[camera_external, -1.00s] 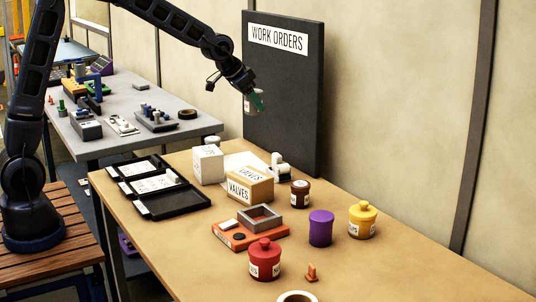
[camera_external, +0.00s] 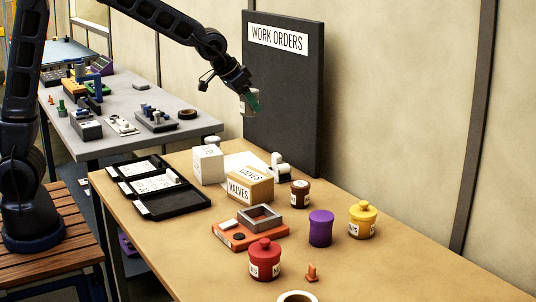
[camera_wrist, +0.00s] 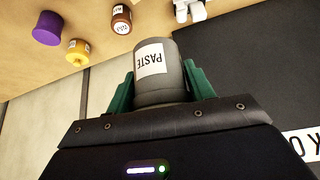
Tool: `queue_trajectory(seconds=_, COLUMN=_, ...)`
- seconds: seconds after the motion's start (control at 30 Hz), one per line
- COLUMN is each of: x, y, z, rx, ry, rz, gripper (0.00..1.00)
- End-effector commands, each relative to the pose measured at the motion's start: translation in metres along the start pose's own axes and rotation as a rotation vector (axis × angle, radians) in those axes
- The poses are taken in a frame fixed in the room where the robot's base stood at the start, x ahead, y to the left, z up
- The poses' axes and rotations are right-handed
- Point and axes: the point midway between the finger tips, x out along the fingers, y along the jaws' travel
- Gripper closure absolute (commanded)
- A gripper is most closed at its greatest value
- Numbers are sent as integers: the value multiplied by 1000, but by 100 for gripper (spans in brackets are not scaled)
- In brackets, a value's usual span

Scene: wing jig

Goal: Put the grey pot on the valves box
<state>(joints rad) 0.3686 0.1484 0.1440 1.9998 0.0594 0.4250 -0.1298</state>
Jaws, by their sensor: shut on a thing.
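My gripper (camera_external: 251,101) is shut on the grey pot (camera_external: 244,106), held in the air in front of the dark work orders board. In the wrist view the grey pot (camera_wrist: 158,88), with a white PASTE label, sits between the green fingers of my gripper (camera_wrist: 161,85). The valves box (camera_external: 247,186) is a tan cardboard box with a VALVES label, standing on the wooden table below the pot. Its top looks bare. It cannot be made out in the wrist view.
The work orders board (camera_external: 283,120) stands behind the pot. Beside the valves box are a white box (camera_external: 208,164), a brown jar (camera_external: 300,194) and an orange tray (camera_external: 228,234). A purple pot (camera_external: 321,228), yellow pot (camera_external: 362,221) and red pot (camera_external: 265,258) stand farther right and forward.

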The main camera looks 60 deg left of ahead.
Motion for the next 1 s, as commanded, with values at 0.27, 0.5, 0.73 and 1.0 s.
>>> queue_trajectory(seconds=0.27, x=52, y=0, z=34, rx=2, ry=-5, rz=-1, gripper=73)
queue_trajectory(seconds=0.5, x=95, y=0, z=62, rx=0, ry=-4, rz=0, gripper=73)
queue_trajectory(seconds=0.73, x=118, y=0, z=76, rx=0, ry=-2, rz=0, gripper=73)
queue_trajectory(seconds=1.0, x=134, y=0, z=87, rx=1, ry=-3, rz=0, gripper=73)
